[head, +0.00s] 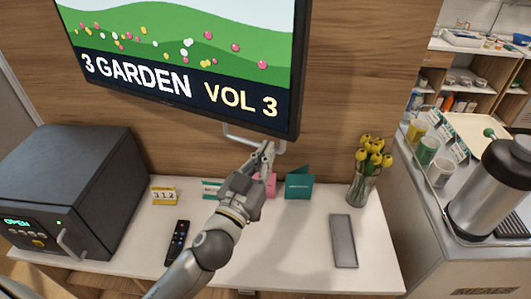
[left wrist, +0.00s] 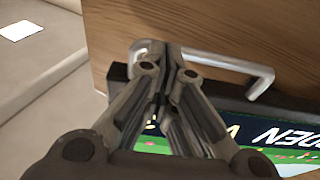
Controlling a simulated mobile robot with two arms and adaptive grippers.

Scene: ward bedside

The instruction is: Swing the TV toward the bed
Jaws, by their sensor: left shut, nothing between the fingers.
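The TV (head: 190,45) is on the wood wall at the top of the head view, its screen showing a garden picture with "3 GARDEN VOL 3". A pale bar handle (head: 240,139) hangs under its lower right edge. My left gripper (head: 266,150) is shut and empty at the right part of the handle. In the left wrist view my left gripper (left wrist: 165,48) overlaps the silver handle (left wrist: 225,63), which runs behind the fingers; I cannot tell whether they touch. The TV screen (left wrist: 285,135) shows there at the lower right. My right gripper and the bed are not seen.
On the white counter (head: 300,245) below are a dark safe-like box (head: 75,170), a remote (head: 178,242), a small calendar (head: 164,195), cards (head: 299,184), a vase of yellow tulips (head: 364,185) and a grey slab (head: 343,240). A trolley with an urn (head: 490,190) stands at right.

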